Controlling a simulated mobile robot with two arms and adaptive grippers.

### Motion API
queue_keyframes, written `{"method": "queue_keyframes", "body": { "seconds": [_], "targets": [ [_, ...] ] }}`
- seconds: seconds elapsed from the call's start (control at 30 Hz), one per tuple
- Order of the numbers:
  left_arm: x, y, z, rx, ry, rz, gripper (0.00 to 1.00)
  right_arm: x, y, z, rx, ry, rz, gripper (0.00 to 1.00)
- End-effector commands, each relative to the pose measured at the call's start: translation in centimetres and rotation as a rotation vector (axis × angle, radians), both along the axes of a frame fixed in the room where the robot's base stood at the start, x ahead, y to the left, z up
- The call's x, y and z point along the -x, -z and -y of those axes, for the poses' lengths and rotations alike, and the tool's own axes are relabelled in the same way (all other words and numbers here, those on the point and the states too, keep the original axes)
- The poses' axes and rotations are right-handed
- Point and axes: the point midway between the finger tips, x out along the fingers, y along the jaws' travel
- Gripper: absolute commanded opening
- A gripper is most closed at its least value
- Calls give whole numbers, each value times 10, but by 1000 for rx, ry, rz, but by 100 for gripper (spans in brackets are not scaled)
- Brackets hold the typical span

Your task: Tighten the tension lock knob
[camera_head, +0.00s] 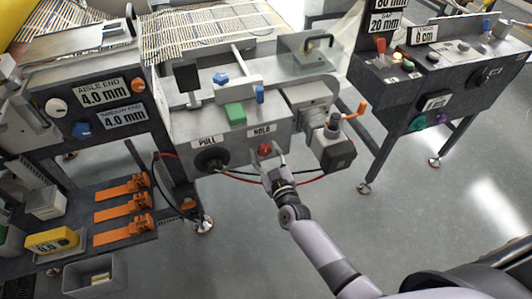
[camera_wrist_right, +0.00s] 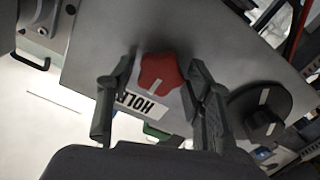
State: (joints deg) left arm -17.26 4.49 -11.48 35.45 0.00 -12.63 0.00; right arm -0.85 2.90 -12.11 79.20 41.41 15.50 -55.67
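The red knob (camera_head: 264,149) sits under the "HOLD" label (camera_head: 262,131) on the front panel of the middle grey machine; I take it as the tension lock knob. In the right wrist view the red knob (camera_wrist_right: 159,71) has a pale pointer mark. My right gripper (camera_head: 270,163) is at the panel in front of it. In the wrist view its two dark fingers stand on either side of the knob, open, with visible gaps. I cannot tell how far the fingertips reach along the knob. My left gripper is not in view.
A black round knob (camera_head: 211,160) under the "PULL" label is left of the red one. A grey motor-like block (camera_head: 333,148) with an orange handle juts out at right. Red and black cables hang below the panel. Orange clamps (camera_head: 122,213) lie on a shelf at lower left.

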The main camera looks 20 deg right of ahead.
Motion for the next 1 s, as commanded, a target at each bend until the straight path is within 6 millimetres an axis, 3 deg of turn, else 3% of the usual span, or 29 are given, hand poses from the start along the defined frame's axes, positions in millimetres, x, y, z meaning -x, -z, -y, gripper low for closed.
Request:
{"method": "queue_keyframes", "body": {
  "seconds": [0.57, 1.0],
  "targets": [
    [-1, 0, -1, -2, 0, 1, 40, 0, 0, 0, 0, 0, 0, 7],
    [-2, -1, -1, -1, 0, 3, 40, 0, 0, 0, -106, 0, -4, 7]
  ]
}}
